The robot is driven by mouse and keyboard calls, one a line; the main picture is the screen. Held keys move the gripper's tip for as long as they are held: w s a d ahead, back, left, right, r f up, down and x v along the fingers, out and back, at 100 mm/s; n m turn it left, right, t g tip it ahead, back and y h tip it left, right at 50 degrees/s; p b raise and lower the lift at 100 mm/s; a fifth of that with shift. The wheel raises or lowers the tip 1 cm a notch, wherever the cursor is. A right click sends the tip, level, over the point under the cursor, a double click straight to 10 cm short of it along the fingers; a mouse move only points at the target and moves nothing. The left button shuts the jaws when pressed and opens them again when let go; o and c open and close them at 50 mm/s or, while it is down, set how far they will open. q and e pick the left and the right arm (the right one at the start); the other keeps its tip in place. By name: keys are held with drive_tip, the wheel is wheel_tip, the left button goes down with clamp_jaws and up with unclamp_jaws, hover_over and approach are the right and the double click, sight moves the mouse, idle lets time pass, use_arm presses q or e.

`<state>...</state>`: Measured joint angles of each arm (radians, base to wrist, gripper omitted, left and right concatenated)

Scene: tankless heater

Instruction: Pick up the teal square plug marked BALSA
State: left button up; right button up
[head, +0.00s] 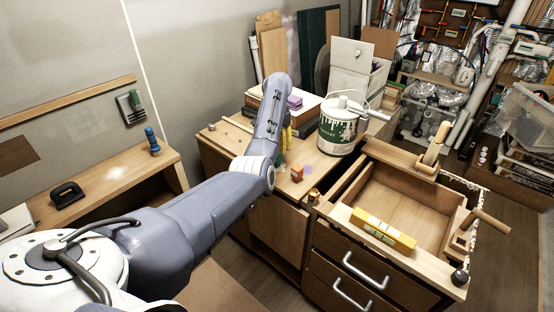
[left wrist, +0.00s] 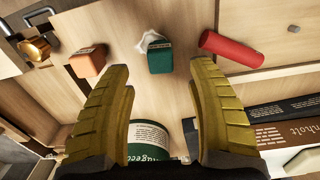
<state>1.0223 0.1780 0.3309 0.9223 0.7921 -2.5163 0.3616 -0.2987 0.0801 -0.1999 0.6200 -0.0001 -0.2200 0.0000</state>
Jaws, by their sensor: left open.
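The teal square plug (left wrist: 160,56) stands on the wooden worktop in the left wrist view, with a small pale label on its upper edge, too small to read. My left gripper (left wrist: 160,70) has two yellow ribbed fingers spread wide, one on each side of the plug in the picture. The plug appears just beyond the fingertips, and nothing is held. In the head view my left gripper (head: 287,137) points down over the bench, and my arm largely hides the plug. My right gripper is in neither view.
An orange block (left wrist: 88,62) and a red cylinder (left wrist: 231,48) flank the plug. A paint can (head: 338,128) stands right of the gripper. An open drawer unit (head: 385,245) with a yellow level (head: 383,229) lies to the front right.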

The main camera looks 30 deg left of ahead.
use_arm(q)
drive_tip(key=shift+f, duration=3.8)
clamp_jaws()
